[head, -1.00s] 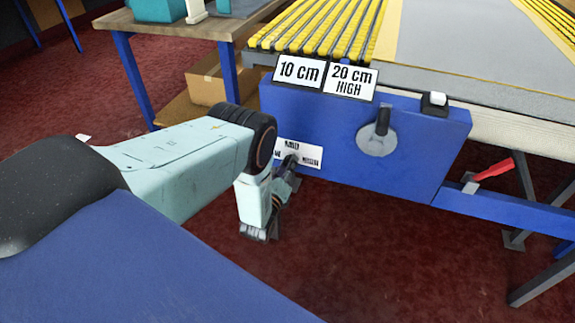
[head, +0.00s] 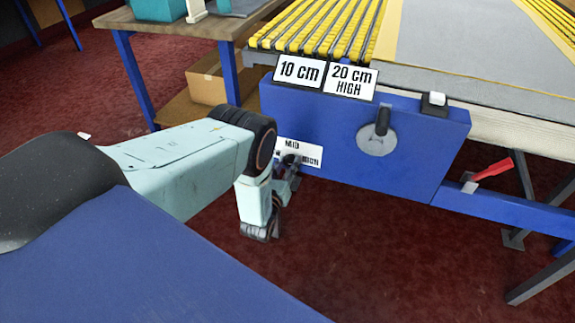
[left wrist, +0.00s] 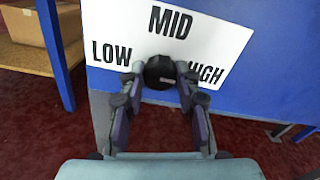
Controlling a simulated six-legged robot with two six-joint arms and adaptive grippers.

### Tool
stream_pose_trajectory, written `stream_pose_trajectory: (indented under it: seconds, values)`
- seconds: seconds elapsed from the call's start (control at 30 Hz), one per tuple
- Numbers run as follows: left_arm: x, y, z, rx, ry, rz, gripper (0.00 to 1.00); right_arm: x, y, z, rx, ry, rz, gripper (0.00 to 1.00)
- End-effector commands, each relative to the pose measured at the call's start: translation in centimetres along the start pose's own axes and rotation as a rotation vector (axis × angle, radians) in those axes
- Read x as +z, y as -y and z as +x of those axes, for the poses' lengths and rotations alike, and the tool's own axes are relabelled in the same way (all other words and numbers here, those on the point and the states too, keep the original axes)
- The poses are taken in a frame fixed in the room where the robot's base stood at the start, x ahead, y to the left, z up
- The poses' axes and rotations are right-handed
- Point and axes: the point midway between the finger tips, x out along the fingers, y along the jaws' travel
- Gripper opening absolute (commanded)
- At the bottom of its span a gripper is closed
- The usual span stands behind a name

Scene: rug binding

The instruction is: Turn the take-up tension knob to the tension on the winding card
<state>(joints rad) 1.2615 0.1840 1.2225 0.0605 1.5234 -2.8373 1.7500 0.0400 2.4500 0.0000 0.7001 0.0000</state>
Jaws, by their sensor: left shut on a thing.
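The take-up tension knob (left wrist: 160,72) is a round black knob on a white dial plate (left wrist: 215,30) marked LOW, MID and HIGH. A small pale mark shows on its lower part; I cannot tell surely which setting it points to. My left gripper (left wrist: 161,80) is shut on the knob, with one finger on each side. In the head view my left gripper (head: 291,162) partly hides the plate and hides most of the knob. The winding card (head: 350,81) reads "20 cm HIGH" and stands on top of the blue panel. My right gripper is out of view.
A "10 cm" card (head: 299,71) stands left of the winding card. The blue panel (head: 420,150) also carries a grey disc with a black lever (head: 379,136). A red handle (head: 494,168) sticks out at the right. A wooden table (head: 190,26) stands behind left.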

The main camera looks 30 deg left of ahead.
Motion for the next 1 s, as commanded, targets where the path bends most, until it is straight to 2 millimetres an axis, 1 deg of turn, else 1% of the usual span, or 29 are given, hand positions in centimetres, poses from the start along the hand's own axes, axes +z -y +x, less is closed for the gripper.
stream_pose_trajectory:
  seconds: [0.37,0.4,0.67,1.0]
  values:
    - [0.03,-0.04,0.01,0.001,0.001,0.007,0.01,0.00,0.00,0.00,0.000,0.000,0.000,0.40]
    - [0.03,-0.04,0.01,0.001,0.001,0.007,0.33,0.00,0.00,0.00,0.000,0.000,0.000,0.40]
    - [0.02,-0.02,0.01,0.000,0.001,0.006,0.55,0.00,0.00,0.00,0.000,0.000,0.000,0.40]
    - [-0.02,-0.01,-0.20,0.000,0.000,0.005,0.55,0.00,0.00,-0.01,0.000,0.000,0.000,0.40]
